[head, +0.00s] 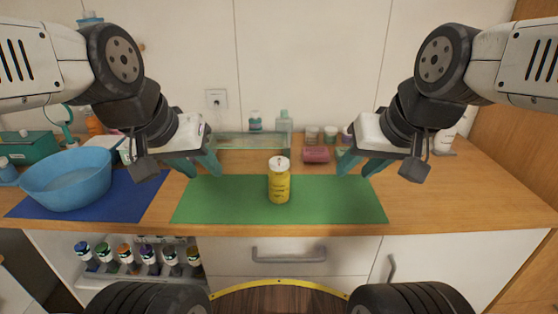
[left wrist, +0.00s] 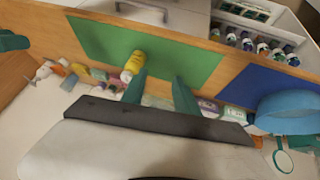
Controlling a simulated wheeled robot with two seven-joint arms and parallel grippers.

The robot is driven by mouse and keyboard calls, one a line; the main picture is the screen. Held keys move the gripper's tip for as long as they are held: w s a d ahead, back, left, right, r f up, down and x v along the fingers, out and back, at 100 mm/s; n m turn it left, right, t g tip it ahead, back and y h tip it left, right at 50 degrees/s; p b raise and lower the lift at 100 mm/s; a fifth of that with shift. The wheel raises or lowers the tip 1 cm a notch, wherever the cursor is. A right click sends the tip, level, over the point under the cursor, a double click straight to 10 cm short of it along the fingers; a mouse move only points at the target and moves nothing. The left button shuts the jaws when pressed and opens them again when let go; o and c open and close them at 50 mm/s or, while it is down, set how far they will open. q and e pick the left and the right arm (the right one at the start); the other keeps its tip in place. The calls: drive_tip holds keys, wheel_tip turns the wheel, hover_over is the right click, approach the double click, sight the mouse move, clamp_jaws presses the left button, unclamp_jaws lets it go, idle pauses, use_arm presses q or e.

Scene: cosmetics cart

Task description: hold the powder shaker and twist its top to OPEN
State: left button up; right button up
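The powder shaker (head: 279,182) is a yellow can with a white top. It stands upright in the middle of the green mat (head: 225,202); it also shows in the left wrist view (left wrist: 134,64). My left gripper (head: 202,168) is open and empty above the mat's left part, to the left of the shaker and apart from it. Its teal fingers (left wrist: 160,82) are spread in the left wrist view. My right gripper (head: 359,167) is open and empty above the mat's right part, to the right of the shaker and apart from it.
A blue bowl (head: 67,182) stands on a blue mat (head: 122,200) at the left. A glass shelf (head: 255,141), bottles, jars and a pink box (head: 316,155) stand behind the green mat. Several small bottles sit in a shelf below the counter. The green mat around the shaker is clear.

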use_arm(q)
drive_tip(key=shift+w, duration=0.2)
drive_tip(key=o, duration=0.7)
drive_tip(key=shift+f, duration=0.1)
drive_tip(key=shift+o, duration=0.5)
drive_tip(key=shift+w+d+f+n+g, duration=0.15)
drive_tip(key=shift+w+n+g, duration=0.15)
drive_tip(key=shift+w+g, duration=0.1)
drive_tip(key=n+g+h, duration=0.5)
drive_tip(key=n+h, duration=0.7)
drive_tip(key=n, duration=0.6)
approach(275, 189)
drive_tip(key=w+f, duration=0.2)
drive_tip(key=w, duration=0.1)
drive_tip(key=shift+w+f, duration=0.1)
drive_tip(key=shift+f, duration=0.1)
drive_tip(key=shift+d+f, duration=0.25)
drive_tip(key=shift+d, duration=0.1)
drive_tip(key=shift+x, duration=4.6)
drive_tip(key=shift+d+r, duration=0.1)
drive_tip(key=shift+r, duration=0.05)
